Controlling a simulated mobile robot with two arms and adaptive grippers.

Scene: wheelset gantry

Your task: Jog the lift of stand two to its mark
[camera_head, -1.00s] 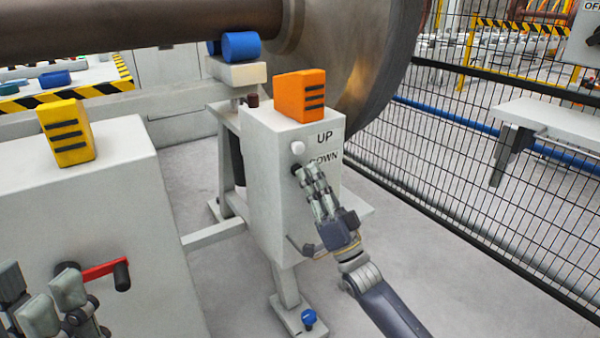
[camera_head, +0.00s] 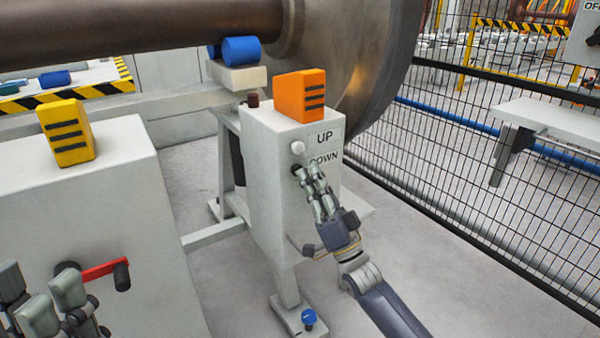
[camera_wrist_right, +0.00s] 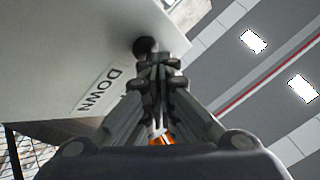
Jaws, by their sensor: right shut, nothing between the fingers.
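A grey control box (camera_head: 275,190) on a stand carries an orange block (camera_head: 300,95) on top and the labels UP and DOWN. A white button (camera_head: 297,147) is by UP. A black button (camera_wrist_right: 146,45) is by DOWN. My right gripper (camera_head: 302,175) is shut and empty, its fingertips at the black button; in the wrist view they overlap its edge, and contact is hard to tell. Behind the box, blue rollers (camera_head: 241,50) sit on a pale block (camera_head: 236,75) under the steel shaft (camera_head: 140,22). My left gripper (camera_head: 45,305) is partly cut off at lower left.
A grey cabinet (camera_head: 105,205) with a yellow block (camera_head: 66,133) and a red crank (camera_head: 102,270) stands at left. A mesh fence (camera_head: 480,200) runs along the right. A blue-topped foot (camera_head: 308,318) is below the box. Open floor lies at lower right.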

